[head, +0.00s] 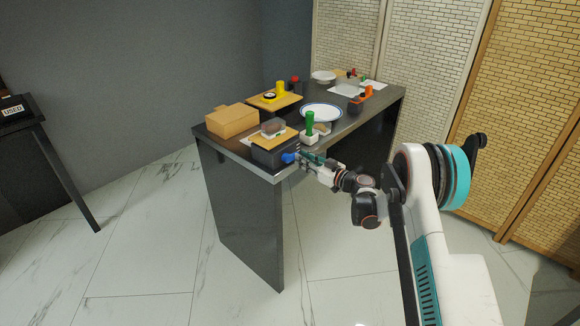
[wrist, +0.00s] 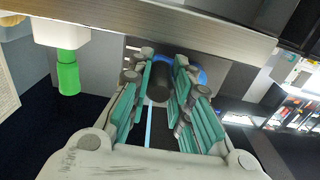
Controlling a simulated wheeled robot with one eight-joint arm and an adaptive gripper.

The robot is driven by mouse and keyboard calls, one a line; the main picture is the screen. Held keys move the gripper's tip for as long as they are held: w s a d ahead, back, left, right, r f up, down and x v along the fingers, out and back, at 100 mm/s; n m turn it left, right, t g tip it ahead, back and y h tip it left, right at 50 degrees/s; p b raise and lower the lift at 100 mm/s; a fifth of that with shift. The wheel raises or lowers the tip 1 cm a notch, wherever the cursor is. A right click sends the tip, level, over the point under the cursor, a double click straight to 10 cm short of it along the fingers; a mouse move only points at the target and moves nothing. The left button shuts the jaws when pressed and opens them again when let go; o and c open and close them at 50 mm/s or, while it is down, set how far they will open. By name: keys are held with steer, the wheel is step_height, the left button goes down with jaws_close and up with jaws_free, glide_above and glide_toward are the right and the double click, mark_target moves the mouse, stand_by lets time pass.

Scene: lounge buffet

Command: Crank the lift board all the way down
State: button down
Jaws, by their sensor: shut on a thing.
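The lift (head: 268,155) is a dark box at the near edge of the dark table, with a tan wooden board (head: 262,144) on top. A small clear-lidded container sits on the board. A blue crank part (head: 288,157) sticks out of the box's front right side; its blue rim (wrist: 202,73) also shows in the wrist view. My gripper (head: 305,163) reaches in from the right at the crank. In the wrist view its teal-padded fingers (wrist: 162,92) are shut on the crank's dark round handle (wrist: 158,88). The fingers partly hide the crank.
A cardboard box (head: 232,121), a white plate (head: 321,112) and a second wooden board (head: 275,101) share the table (head: 237,214). The floor before the table is clear.

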mark_target(290, 168)
steer(key=shift+s+a+f, duration=0.1)
steer(key=shift+s+a, duration=0.1)
steer(key=shift+s+a+f, duration=0.2)
steer(key=shift+s+f, duration=0.05)
steer(key=shift+f, duration=0.25)
steer(key=shift+s+a+f, duration=0.2)
steer(key=shift+f, duration=0.3)
steer(key=shift+a, duration=0.1)
steer(key=shift+s+a+f, duration=0.5)
steer(key=shift+s+a, duration=0.2)
steer(key=shift+s, duration=0.2)
